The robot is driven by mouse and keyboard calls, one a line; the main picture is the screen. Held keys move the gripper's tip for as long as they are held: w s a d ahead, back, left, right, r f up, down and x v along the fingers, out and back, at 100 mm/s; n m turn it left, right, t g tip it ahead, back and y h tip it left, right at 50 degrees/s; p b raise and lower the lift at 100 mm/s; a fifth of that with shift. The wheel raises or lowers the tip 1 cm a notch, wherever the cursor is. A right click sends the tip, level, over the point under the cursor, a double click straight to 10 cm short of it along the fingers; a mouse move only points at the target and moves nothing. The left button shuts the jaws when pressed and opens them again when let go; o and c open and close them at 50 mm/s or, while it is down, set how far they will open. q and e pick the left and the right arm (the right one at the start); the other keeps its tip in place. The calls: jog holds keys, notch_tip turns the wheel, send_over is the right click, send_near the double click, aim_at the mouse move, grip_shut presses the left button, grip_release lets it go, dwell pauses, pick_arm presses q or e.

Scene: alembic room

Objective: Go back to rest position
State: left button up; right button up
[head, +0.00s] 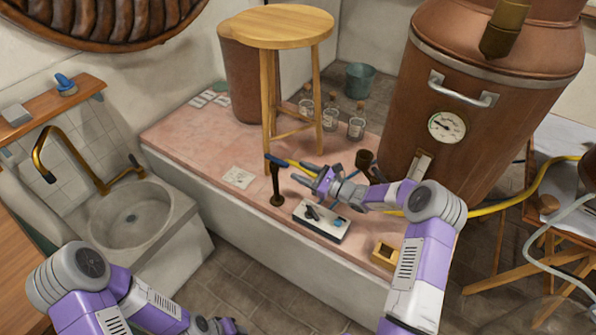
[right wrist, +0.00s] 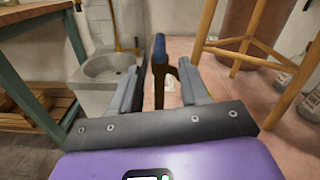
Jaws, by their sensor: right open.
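My right gripper (head: 312,179) is open and empty above the pink-topped ledge, pointing left. Just left of it stands a dark post (head: 277,188) with a blue-ended lever on top. In the right wrist view the blue end (right wrist: 160,48) shows between and beyond the two open fingers (right wrist: 163,90), with no grip on it. My left gripper (head: 222,326) is low at the bottom edge, partly cut off, so its jaws cannot be judged.
A white control box (head: 322,221) sits on the ledge (head: 190,140) under my right gripper. A wooden stool (head: 277,27) and glass jars (head: 330,118) stand behind. A copper still (head: 470,80) is at the right, a stone basin (head: 140,215) at the left.

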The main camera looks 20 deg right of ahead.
jog(key=shift+s+d, duration=0.2)
dwell(0.4)
